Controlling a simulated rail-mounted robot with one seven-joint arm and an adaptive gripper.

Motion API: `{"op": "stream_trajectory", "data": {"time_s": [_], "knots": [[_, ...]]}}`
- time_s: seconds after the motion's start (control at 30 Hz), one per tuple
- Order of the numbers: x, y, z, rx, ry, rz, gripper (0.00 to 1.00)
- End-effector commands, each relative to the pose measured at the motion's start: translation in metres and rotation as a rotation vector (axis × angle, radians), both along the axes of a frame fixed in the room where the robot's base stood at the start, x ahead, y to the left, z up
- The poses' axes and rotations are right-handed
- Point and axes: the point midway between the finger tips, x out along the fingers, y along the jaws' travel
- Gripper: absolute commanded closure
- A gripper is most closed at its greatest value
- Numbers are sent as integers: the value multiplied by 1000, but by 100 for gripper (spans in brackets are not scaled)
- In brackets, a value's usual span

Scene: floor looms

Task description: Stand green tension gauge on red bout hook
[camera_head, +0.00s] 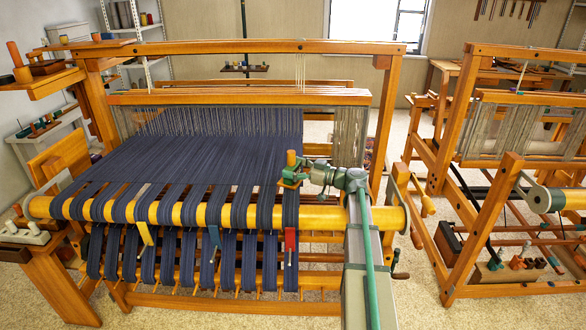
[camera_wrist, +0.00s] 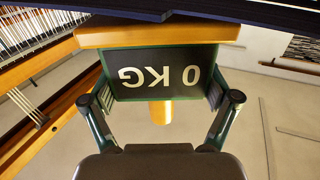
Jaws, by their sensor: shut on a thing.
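My gripper (camera_head: 291,179) is shut on the green tension gauge, holding it above the front yellow beam. In the head view the gauge's orange-brown cylindrical top (camera_head: 291,158) sticks up, and its green body is mostly hidden by my fingers. In the wrist view my gripper (camera_wrist: 160,100) has a finger on each side of the gauge (camera_wrist: 155,75), whose dark face reads "0 KG" upside down. The red bout hook (camera_head: 290,240) hangs on the front of the beam, below the gauge, over a dark blue bout. I cannot tell the exact gap between them.
The front yellow beam (camera_head: 330,217) carries several dark blue warp bouts (camera_head: 185,165). The loom's upright post (camera_head: 384,125) stands behind and right of my arm. A second loom (camera_head: 510,155) stands at right.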

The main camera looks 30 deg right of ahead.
Motion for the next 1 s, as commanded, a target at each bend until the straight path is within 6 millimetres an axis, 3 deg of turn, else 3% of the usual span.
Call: {"op": "stream_trajectory", "data": {"time_s": [0.33,0.37,0.43,0.8,1.0], "knots": [[0,0,-5,1,-1,0,64],[0,0,-4,1,-1,0,10],[0,0,-4,1,-1,0,0],[-1,-1,-5,-1,1,0,0],[-17,-14,-5,0,0,-2,0]]}}
